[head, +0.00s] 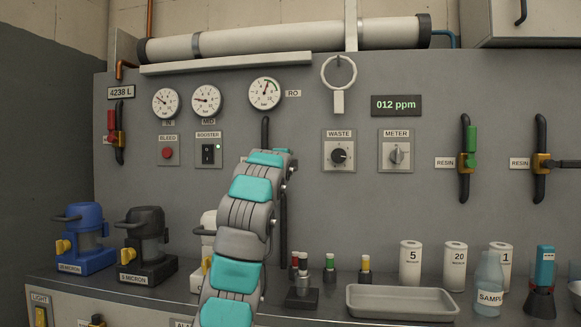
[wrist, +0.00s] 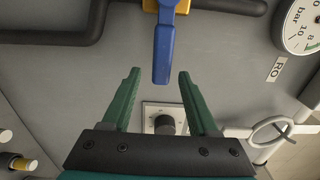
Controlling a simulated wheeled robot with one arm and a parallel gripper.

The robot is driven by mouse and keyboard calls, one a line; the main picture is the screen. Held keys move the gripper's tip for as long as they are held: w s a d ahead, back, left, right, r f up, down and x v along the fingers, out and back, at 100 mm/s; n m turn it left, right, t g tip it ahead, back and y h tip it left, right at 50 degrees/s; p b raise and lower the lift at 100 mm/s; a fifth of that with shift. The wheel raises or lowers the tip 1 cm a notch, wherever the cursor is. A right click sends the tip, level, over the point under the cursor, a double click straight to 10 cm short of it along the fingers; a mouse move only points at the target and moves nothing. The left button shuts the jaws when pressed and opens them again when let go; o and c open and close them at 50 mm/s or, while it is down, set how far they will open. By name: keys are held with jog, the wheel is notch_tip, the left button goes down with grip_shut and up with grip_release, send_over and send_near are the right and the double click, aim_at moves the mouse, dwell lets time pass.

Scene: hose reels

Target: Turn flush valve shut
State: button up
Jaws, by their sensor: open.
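In the wrist view a blue lever handle (wrist: 163,48) hangs from a yellow valve body (wrist: 170,5) on a black pipe. No label on this valve shows, so I cannot tell by name that it is the flush valve. My gripper (wrist: 160,74) is open, with its two green fingers pointing at the panel. The lower end of the blue lever appears between the fingertips, with a gap on both sides; whether it is at their depth is unclear. In the head view my arm rises across the middle of the panel and hides this valve and my gripper.
The RO gauge (head: 265,92), waste knob (head: 339,156) and ring handle (head: 339,73) are near my arm. Other valves include a red-handled one (head: 112,121) and a green-handled one (head: 470,140). The counter holds filter housings (head: 146,240), a tray (head: 402,314) and a sample bottle (head: 489,280).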

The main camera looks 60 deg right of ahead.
jog(key=shift+b+v, duration=0.6)
jog(key=shift+v, duration=1.65)
jog(key=shift+s, duration=0.1)
